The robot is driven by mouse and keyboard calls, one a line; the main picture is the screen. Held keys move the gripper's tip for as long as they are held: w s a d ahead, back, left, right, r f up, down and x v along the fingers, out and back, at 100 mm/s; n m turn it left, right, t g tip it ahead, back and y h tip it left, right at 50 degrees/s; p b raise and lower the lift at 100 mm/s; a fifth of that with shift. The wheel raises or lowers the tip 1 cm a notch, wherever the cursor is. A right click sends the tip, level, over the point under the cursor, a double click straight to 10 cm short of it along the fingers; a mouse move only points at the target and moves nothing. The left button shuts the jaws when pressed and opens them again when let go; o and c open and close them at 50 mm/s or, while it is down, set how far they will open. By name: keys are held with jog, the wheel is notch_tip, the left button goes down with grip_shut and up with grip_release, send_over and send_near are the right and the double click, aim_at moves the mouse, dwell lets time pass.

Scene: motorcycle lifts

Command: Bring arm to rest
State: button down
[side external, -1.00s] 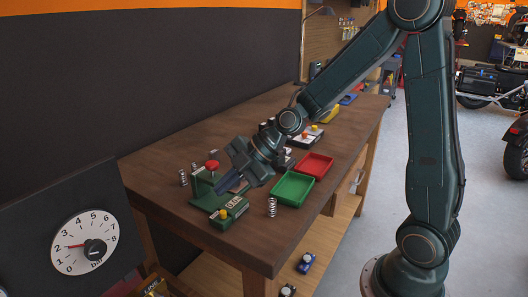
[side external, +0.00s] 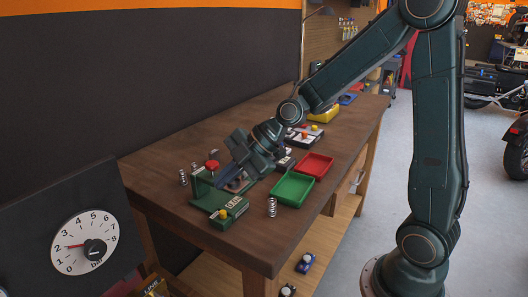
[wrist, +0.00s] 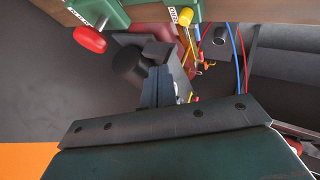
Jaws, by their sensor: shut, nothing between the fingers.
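My gripper (side external: 234,184) is over the left part of the wooden workbench (side external: 180,160), close to a green fixture (side external: 208,197) with a red knob (side external: 212,165). Its dark fingers are together with nothing between them; they also show in the wrist view (wrist: 158,88). From the side the fingers overlap the fixture, so I cannot tell the exact gap. In the wrist view the red knob (wrist: 90,38) and a yellow knob (wrist: 185,16) on green parts are at the top edge. My arm is bent, its forearm sloping down over the bench.
A green tray (side external: 292,203) and a red tray (side external: 329,164) are right of the gripper. Metal springs (side external: 272,207) stand nearby. A black dial panel (side external: 85,240) is at the front left. Red and blue cables (wrist: 240,55) show in the wrist view.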

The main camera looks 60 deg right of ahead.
jog(key=s+d+r+m+h, duration=0.1)
jog(key=s+r+m+h, duration=0.1)
jog(key=s+m, duration=0.3)
jog(key=s+d+r+m+h, duration=0.2)
jog(key=s+m, duration=0.4)
jog(key=s, duration=0.4)
jog(key=s+d+r+m+g+h, duration=0.1)
jog(key=s+d+r+m+h, duration=0.1)
jog(key=s+r+m, duration=0.2)
jog(key=s+m, duration=0.2)
jog(key=s, duration=0.1)
jog(key=shift+s, duration=0.35)
